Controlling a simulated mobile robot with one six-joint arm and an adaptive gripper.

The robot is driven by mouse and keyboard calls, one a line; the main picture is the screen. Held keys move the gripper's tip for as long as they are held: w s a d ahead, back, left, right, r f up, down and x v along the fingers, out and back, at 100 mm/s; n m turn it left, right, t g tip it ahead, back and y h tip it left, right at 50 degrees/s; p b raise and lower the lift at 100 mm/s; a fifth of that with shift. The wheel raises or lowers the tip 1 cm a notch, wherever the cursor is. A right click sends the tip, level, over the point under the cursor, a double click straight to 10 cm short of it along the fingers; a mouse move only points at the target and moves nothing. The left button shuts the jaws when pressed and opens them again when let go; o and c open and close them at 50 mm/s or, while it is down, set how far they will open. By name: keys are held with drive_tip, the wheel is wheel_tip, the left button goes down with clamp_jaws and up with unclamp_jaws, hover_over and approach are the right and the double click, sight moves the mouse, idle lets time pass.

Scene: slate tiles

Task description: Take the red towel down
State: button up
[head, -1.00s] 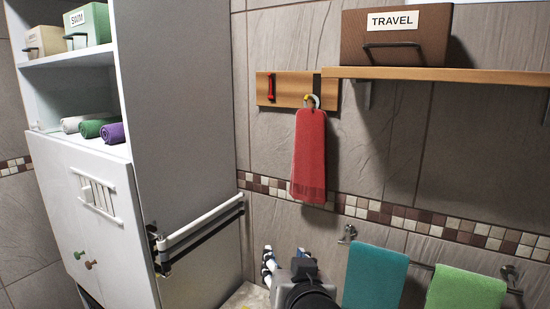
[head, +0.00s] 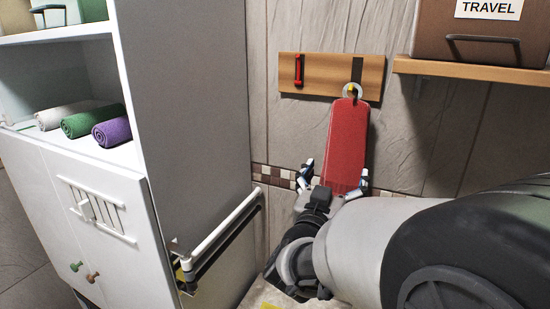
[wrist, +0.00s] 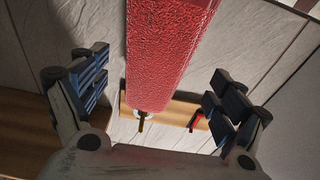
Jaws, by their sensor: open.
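The red towel (head: 346,142) hangs by a pale ring (head: 352,90) from a hook on a wooden board (head: 315,72) on the wall. In the wrist view the towel (wrist: 165,50) runs down the middle between the fingers, with the ring and board (wrist: 165,108) beyond its end. My gripper (head: 335,175) is at the towel's lower end in the head view, one finger on each side. It also shows in the wrist view (wrist: 160,92), spread wide with gaps between fingers and towel. The towel's bottom edge is partly hidden behind my gripper.
A red hook (head: 298,70) sits on the board's left. A wooden shelf (head: 470,75) with a TRAVEL box (head: 475,38) is at right. A white cabinet (head: 190,110) with a towel rail (head: 220,225) stands at left, holding rolled towels (head: 82,125).

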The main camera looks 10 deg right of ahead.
sight(344, 160)
drive_tip(key=x, duration=0.9)
drive_tip(key=shift+w+d+f, duration=0.25)
drive_tip(key=shift+d+f, duration=0.05)
drive_tip(key=shift+a, duration=0.1)
drive_tip(key=shift+c, duration=0.5)
drive_tip(key=c, duration=1.1)
